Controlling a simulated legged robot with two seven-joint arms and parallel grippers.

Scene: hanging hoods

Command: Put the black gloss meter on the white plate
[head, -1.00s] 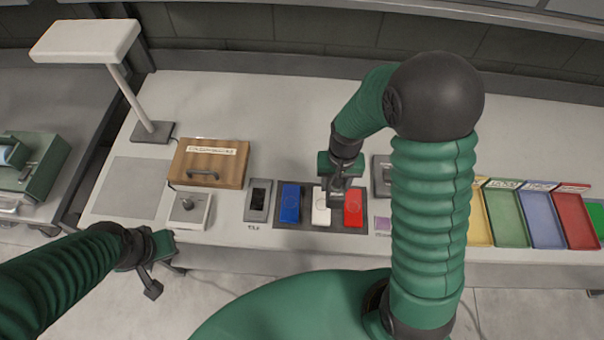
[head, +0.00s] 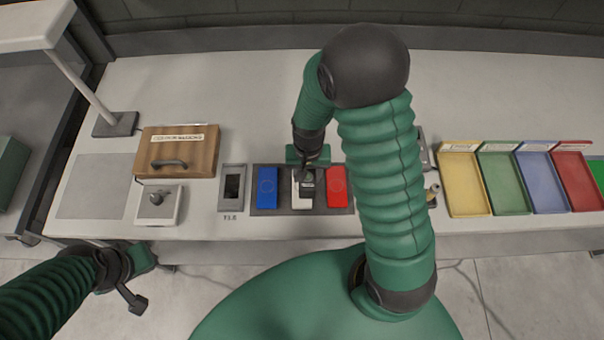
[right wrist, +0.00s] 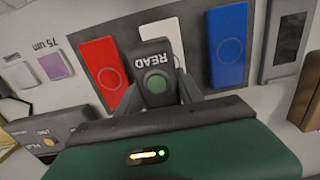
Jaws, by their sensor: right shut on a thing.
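My right gripper (head: 308,172) is shut on the black gloss meter (right wrist: 157,72), a dark block with a green round button marked READ. In the head view, the meter (head: 307,184) is over the white plate (head: 300,201) and covers part of it. The right wrist view shows the white plate (right wrist: 166,36) behind the meter, between the red and blue plates. I cannot tell whether the meter touches it. My left gripper (head: 140,275) is at the lower left, away from the plates; its jaw state is unclear.
The blue plate (head: 267,187) and red plate (head: 337,187) flank the white one on a dark mat (head: 318,204). A grey device (head: 232,188), a wooden box (head: 178,152) and a white knob box (head: 158,205) stand left. Coloured trays (head: 464,187) stand right. The bench behind is clear.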

